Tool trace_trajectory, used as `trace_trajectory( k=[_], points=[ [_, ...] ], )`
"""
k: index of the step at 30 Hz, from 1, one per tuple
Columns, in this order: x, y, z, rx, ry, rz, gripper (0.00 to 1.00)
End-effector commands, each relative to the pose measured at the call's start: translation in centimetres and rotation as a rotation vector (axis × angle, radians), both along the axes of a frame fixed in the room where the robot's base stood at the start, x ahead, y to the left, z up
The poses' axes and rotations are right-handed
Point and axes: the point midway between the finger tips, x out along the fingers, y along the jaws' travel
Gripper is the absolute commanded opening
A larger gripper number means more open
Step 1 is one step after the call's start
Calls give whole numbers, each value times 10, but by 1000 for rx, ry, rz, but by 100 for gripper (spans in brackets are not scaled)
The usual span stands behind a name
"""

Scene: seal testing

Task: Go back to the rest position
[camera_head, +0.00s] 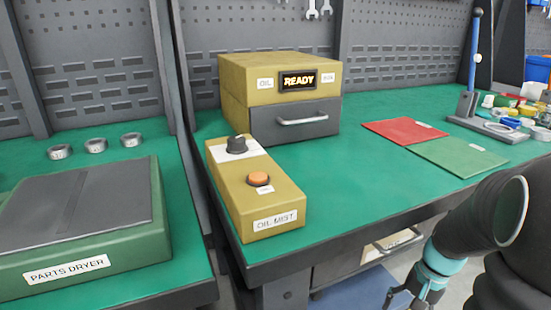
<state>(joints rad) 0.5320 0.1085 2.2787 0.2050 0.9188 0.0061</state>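My gripper (408,300) shows at the bottom edge of the head view, in front of the bench and below its top. Its fingers look spread apart, with nothing visible between them; the tips are partly cut off by the frame. My dark arm with a teal joint fills the lower right corner. The gripper is apart from the things on the bench.
A green-topped bench (350,185) carries an oil mist control box (262,200), a yellow oil box reading READY (262,72), a red mat (403,131) and a green mat (458,157). A parts dryer (85,215) and three rings stand left. A drawer (390,245) is below.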

Motion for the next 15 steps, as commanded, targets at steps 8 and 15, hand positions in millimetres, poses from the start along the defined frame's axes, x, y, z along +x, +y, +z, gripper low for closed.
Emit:
trace_trajectory(
  k=[8, 15],
  points=[
    [-21, 34, 48, -139, -105, 194, 71],
    [-43, 65, 86, -252, -222, 350, 71]
  ],
)
